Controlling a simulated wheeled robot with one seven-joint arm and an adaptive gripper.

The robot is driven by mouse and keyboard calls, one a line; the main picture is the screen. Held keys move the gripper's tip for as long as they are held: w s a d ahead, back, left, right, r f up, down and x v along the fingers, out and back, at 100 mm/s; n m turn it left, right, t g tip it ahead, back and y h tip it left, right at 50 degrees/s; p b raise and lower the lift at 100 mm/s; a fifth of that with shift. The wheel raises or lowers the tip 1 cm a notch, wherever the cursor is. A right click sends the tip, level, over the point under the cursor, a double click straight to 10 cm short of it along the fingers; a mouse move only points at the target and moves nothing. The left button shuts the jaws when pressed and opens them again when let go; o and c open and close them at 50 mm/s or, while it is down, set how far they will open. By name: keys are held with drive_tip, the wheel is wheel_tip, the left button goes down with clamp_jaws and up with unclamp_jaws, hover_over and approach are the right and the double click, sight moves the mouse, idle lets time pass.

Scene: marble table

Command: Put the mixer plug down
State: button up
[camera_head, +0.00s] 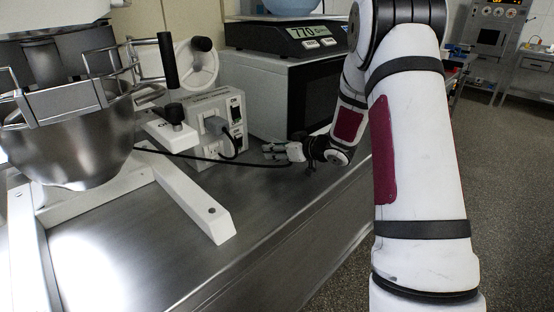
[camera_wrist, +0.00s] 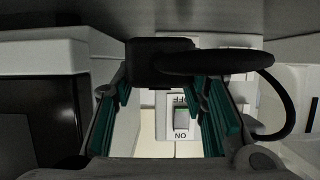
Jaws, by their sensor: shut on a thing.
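The mixer plug (camera_wrist: 150,62) is a black block with a thick black cable (camera_wrist: 215,62). It sits between the teal-lined fingers of my gripper (camera_wrist: 160,85) in the wrist view, and the cable curves off to the right. In the head view, my gripper (camera_head: 272,152) is low over the steel counter, right of the socket box. The black cable (camera_head: 215,160) runs from the mixer (camera_head: 70,130) to my gripper, where the plug itself is hard to make out. I cannot tell whether the plug touches the counter.
A white socket box (camera_head: 205,152) holds a grey plug (camera_head: 215,125); its switch (camera_wrist: 181,119) shows in the wrist view. A scale (camera_head: 285,38) reading 770 stands on a white appliance (camera_head: 265,90) behind. The steel counter (camera_head: 270,205) is clear in front of my gripper, up to its right edge.

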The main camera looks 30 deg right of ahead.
sight(277, 160)
wheel_tip(277, 160, down, 4)
drive_tip(key=shift+w+r+b, duration=0.1)
drive_tip(key=shift+r+b, duration=0.05)
drive_tip(key=shift+b, duration=0.35)
drive_tip(key=shift+r, duration=0.1)
drive_tip(key=shift+f, duration=0.45)
